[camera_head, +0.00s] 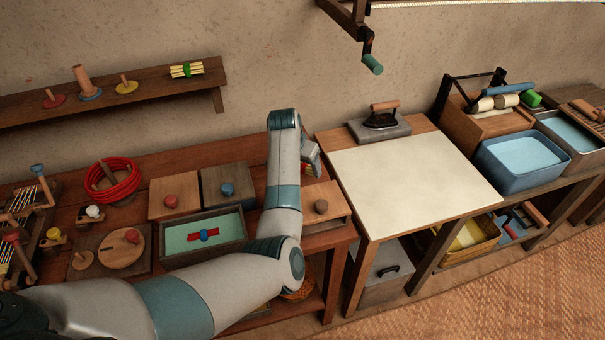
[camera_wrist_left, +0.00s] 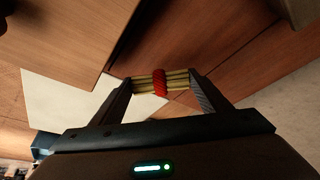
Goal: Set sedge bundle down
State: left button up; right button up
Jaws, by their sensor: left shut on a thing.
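My left gripper (camera_head: 312,158) is over the back of the wooden bench, left of the pale-topped table. In the left wrist view it is shut on the sedge bundle (camera_wrist_left: 176,80), pale yellow stalks with a red tie, held crosswise between the two fingertips. In the head view only a small yellow and red bit of the bundle (camera_head: 307,170) shows beside the gripper; my arm hides much of that area. Brown wood lies beyond the bundle in the wrist view; I cannot tell whether the bundle touches it. My right gripper is not in view.
A knobbed wooden box (camera_head: 328,205) stands just in front of the gripper. Left are a tray (camera_head: 168,259) holding a red and blue piece, and a red coil (camera_head: 134,185). A wall shelf (camera_head: 150,88) carries a green-tied bundle (camera_head: 187,70). The pale tabletop (camera_head: 410,180) is clear.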

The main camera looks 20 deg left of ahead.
aim_at(303, 174)
pick_arm(q)
notch_tip(303, 174, down, 2)
jog(key=shift+f+p, duration=0.25)
jog(key=shift+p, duration=0.1)
jog(key=shift+f, duration=0.6)
jog(key=shift+f, duration=0.2)
jog(key=o, duration=1)
jog(key=shift+o, duration=0.2)
jog(key=shift+r, duration=0.3)
jog(key=b+v, duration=0.1)
jog(key=v, duration=1.1)
jog(key=shift+b, duration=0.3)
